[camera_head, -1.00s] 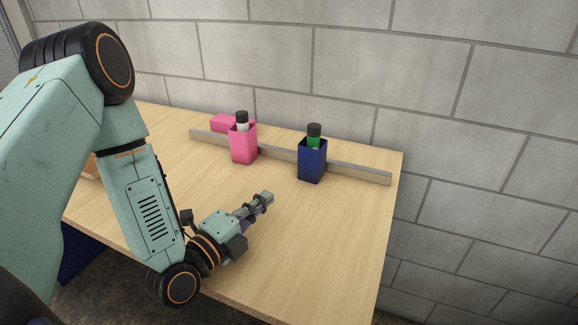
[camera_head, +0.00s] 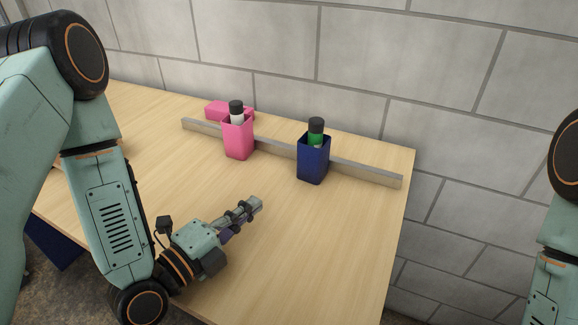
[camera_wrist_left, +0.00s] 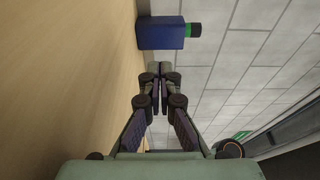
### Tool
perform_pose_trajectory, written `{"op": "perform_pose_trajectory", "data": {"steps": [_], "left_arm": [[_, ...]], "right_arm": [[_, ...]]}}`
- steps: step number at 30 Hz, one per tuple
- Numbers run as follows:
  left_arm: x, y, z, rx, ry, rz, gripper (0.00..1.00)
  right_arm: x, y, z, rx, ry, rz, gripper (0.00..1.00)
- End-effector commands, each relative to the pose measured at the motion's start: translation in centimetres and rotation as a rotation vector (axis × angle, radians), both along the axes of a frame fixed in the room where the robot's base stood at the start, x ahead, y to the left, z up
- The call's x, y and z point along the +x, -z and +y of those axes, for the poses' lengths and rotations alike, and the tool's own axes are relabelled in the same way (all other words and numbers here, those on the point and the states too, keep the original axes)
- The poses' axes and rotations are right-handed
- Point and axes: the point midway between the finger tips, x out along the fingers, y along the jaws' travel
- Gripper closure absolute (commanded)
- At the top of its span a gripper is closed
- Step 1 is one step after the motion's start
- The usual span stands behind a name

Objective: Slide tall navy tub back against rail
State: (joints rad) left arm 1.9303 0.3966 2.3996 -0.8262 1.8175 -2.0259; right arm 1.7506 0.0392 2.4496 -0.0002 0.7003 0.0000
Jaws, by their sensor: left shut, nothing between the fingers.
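The tall navy tub (camera_head: 313,166) stands upright on the table, at the front face of the rail (camera_head: 361,173); whether it touches the rail I cannot tell. A bottle with a black cap and green body (camera_head: 316,131) sticks out of it. In the left wrist view the navy tub (camera_wrist_left: 162,33) lies beyond my fingertips, with a gap between. My left gripper (camera_head: 256,203) is shut and empty, low over the table, in front and to the left of the tub. My right arm shows at the right edge, but its gripper is out of view.
A pink tub (camera_head: 238,140) with a black-capped white bottle (camera_head: 237,112) stands to the left, by the rail. A pink block (camera_head: 216,108) lies behind the rail. A block wall (camera_head: 350,50) rises behind the table (camera_head: 335,240), whose front right is bare.

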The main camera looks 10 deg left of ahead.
Motion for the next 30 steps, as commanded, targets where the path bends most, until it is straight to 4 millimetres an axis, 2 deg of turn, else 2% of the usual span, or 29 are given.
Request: {"op": "perform_pose_trajectory", "data": {"steps": [5, 11, 20, 30], "left_arm": [[-0.1, 0.0, -0.5, 0.0, 0.013, 0.001, 1.0], [1.4, 0.1, -1.4, 0.003, 0.019, -0.001, 1.0], [5.0, 0.0, -3.0, 0.004, 0.017, -0.004, 1.0], [10.3, 0.0, -5.3, 0.001, 0.012, -0.004, 1.0]], "right_arm": [[-0.1, 0.1, 0.0, 0.0, 0.001, 0.001, 0.45], [-0.1, 0.5, 0.0, 0.0, 0.001, 0.002, 0.45], [-0.1, 0.8, 0.0, 0.0, 0.001, 0.002, 0.45], [-0.1, 0.9, 0.0, 0.0, 0.001, 0.001, 0.45]]}}
